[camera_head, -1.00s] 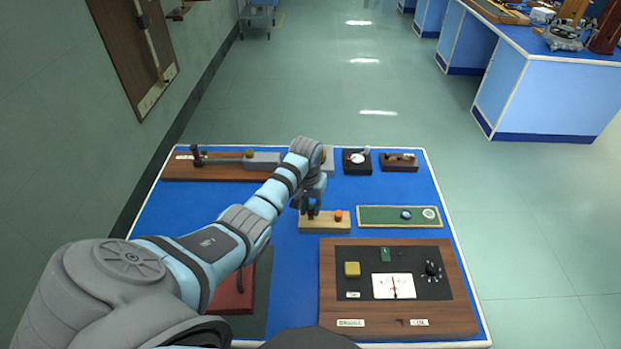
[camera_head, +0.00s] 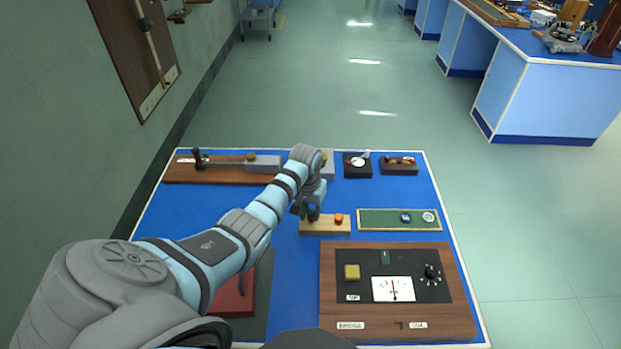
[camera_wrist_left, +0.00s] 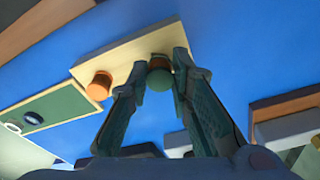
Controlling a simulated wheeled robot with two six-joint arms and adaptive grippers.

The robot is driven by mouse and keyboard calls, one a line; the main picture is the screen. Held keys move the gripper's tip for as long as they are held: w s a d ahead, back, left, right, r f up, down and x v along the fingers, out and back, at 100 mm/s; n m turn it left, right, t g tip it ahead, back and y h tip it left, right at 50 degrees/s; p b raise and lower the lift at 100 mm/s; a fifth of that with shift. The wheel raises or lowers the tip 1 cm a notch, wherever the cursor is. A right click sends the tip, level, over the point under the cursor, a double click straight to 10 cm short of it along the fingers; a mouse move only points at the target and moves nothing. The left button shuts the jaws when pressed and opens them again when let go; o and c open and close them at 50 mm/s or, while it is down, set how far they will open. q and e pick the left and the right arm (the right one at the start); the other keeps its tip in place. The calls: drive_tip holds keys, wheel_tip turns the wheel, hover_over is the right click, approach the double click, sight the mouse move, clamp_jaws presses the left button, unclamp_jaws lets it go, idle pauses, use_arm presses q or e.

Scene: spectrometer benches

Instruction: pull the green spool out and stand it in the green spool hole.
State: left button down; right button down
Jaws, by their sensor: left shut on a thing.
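My left gripper (camera_wrist_left: 160,85) is shut on the green spool (camera_wrist_left: 158,80), which shows between the fingertips in the wrist view. In the head view the left gripper (camera_head: 312,214) is at the left part of a pale wooden block (camera_head: 325,230) and hides the spool. An orange spool (camera_head: 339,218) stands in the same block, to the right of the gripper; it also shows in the wrist view (camera_wrist_left: 99,85). I cannot tell whether the green spool is seated in the block or lifted, and I cannot make out an empty hole. My right gripper is not in view.
A green strip (camera_head: 380,226) with a blue disc and a pale ring lies right of the block. A wooden meter panel (camera_head: 335,290) is in front. Small instruments (camera_head: 357,166) and a long wooden rail (camera_head: 215,176) stand behind. Bare blue bench (camera_head: 408,192) lies between.

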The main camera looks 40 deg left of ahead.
use_arm(q)
drive_tip(key=shift+f+b, duration=0.3)
drive_tip(key=shift+f, duration=0.65)
idle(0.4)
drive_tip(key=c, duration=1.5)
unclamp_jaws()
drive_tip(key=o, duration=0.5)
drive_tip(key=shift+o, duration=0.2)
wheel_tip(320, 180, up, 12)
drive_tip(key=s, duration=0.1)
drive_tip(key=shift+s+d, duration=0.2)
